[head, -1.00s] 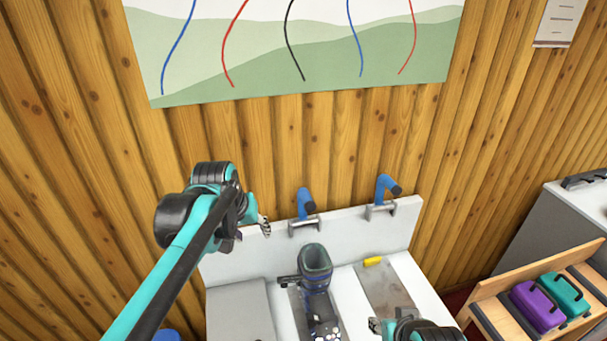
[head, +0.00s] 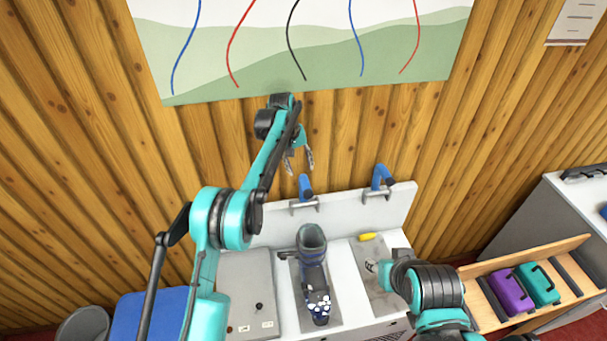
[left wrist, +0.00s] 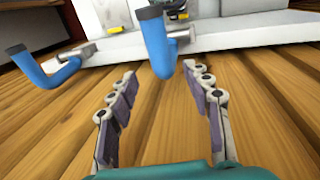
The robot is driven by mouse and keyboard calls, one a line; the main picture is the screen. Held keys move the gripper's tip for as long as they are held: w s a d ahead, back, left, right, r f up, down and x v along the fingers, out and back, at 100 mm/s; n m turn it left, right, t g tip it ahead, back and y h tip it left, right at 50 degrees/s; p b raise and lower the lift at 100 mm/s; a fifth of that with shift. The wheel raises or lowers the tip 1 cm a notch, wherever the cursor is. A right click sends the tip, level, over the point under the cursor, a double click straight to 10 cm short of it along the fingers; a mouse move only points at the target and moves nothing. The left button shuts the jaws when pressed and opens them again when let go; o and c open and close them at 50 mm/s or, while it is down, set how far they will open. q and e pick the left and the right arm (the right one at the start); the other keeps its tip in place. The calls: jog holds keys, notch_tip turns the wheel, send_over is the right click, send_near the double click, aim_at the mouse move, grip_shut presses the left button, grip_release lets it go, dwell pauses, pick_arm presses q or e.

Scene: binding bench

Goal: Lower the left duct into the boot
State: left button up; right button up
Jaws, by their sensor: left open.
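The left duct (head: 305,187) is a blue bent tube with a dark end, held on a bracket at the bench's back panel. My left gripper (head: 299,160) is open and empty just above it. In the left wrist view the left duct (left wrist: 158,45) lies ahead, between and beyond the open fingertips (left wrist: 160,78), not touching them. The dark grey-blue boot (head: 312,262) stands upright on a grey plate below the duct, its open top facing up. My right gripper (head: 376,268) is low over the bench's right side, its fingers too small to read.
A second blue duct (head: 382,178) hangs on the right bracket; it also shows in the left wrist view (left wrist: 38,68). A yellow piece (head: 367,237) lies on the right plate. A wooden rack (head: 500,318) with purple and teal cases stands at right. The log wall is close behind the bench.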

aim_at(304, 178)
pick_arm(q)
jog(key=f, duration=0.3)
jog(key=d+f, duration=0.1)
jog(key=f, duration=0.2)
jog(key=shift+w+d+f+p, duration=0.1)
jog(key=shift+d+f+p, duration=0.05)
jog(key=shift+f+p, duration=0.2)
grip_shut()
